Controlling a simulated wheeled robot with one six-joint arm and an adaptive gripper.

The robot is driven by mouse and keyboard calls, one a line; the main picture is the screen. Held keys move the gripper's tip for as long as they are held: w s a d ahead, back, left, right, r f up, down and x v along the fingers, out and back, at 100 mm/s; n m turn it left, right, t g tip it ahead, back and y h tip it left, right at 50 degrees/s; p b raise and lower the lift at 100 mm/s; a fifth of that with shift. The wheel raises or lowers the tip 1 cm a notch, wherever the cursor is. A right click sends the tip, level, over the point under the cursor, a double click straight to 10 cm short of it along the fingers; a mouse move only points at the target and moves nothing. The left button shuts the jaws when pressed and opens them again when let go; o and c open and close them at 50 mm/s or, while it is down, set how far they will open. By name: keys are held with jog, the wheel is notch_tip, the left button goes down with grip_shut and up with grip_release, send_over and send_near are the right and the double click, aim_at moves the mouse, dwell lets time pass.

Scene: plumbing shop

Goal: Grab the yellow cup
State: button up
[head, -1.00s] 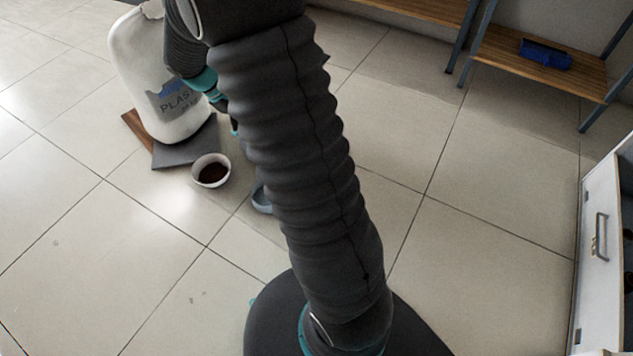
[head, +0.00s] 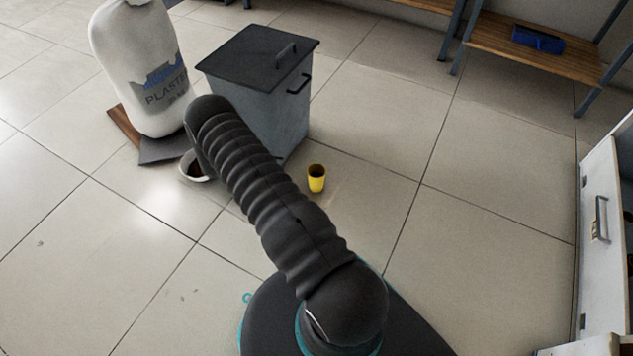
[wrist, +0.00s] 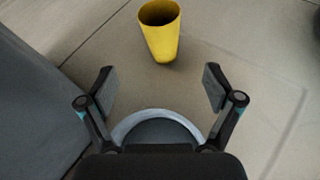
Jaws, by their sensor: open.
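The yellow cup (head: 317,179) stands upright on the tiled floor, just right of a grey bin, in the head view. In the wrist view the yellow cup (wrist: 161,35) is at the top middle, its dark open mouth showing. My gripper (wrist: 160,88) is open, with its two fingers apart and nothing between them. The cup lies beyond the fingertips, roughly centred between them and apart from both. In the head view my gripper is hidden behind my arm.
The grey lidded bin (head: 262,110) stands close left of the cup. A grey ring-like object (wrist: 155,118) shows between the finger bases. Floor right of the cup is clear.

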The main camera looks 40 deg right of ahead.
aim_at(318, 179)
jog(key=x, duration=1)
jog(key=f+x, duration=0.1)
jog(key=x, duration=0.4)
jog(key=shift+a, duration=0.2)
jog(key=shift+h, duration=0.3)
jog(key=c, duration=1.3)
